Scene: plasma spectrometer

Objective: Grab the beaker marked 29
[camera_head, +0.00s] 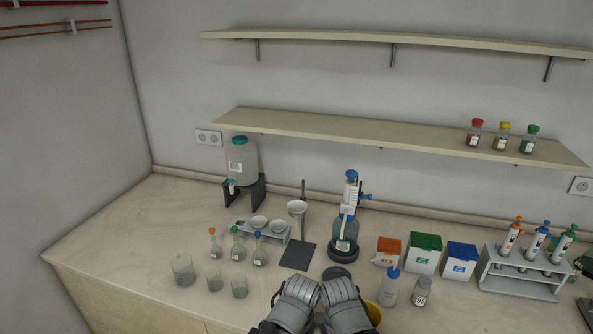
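Three clear glass beakers stand on the left part of the bench: a larger beaker (183,271), a smaller middle beaker (214,280) and a smaller right beaker (239,287). They look empty, and I cannot read a number on any of them. My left gripper (297,298) and my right gripper (341,296) are side by side at the bottom centre, to the right of the beakers and apart from them. Their fingers do not show clearly, so I cannot tell whether they are open or shut.
Several small flasks (237,249) stand just behind the beakers. Coloured boxes (424,257), a wash bottle (389,291) and a rack (518,283) are right. The bench's left end is clear.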

